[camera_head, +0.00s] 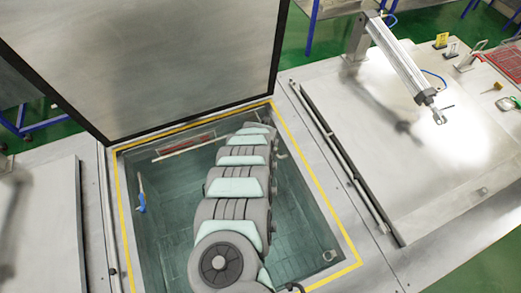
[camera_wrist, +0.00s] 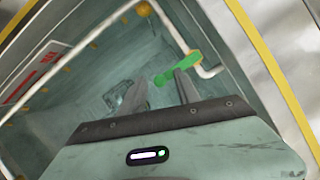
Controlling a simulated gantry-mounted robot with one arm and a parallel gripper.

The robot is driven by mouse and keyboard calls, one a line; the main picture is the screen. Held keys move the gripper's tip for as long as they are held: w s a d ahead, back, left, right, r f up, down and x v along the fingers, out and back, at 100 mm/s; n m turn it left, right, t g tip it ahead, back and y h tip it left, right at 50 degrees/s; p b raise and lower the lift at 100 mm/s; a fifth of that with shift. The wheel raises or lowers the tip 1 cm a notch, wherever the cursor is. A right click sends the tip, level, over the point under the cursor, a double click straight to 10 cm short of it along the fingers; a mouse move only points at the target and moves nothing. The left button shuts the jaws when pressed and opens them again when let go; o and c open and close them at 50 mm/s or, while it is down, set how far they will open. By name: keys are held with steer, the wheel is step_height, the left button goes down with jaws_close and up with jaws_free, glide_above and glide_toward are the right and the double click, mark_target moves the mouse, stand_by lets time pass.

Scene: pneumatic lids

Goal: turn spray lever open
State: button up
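The green spray lever (camera_wrist: 186,66) sits on a white pipe (camera_wrist: 174,29) along the tank wall in the wrist view. My gripper (camera_wrist: 162,77) points down into the tank with its two grey fingers apart. The lever slants across the right fingertip, and its free end reaches into the gap between the fingers. I cannot tell whether a finger touches it. In the head view my arm reaches down into the tank and hides the gripper and the lever.
The open tank (camera_head: 168,228) has a yellow-edged rim. Its raised lid (camera_head: 150,55) stands behind it. A blue-handled tool (camera_head: 140,195) hangs on the left wall. A closed lid (camera_head: 410,130) with a pneumatic cylinder (camera_head: 400,58) lies to the right. Green floor surrounds the benches.

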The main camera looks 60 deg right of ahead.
steer(key=p+v, duration=0.6)
steer(key=v, duration=0.4)
steer(key=shift+r, duration=0.3)
steer(key=shift+a, duration=0.1)
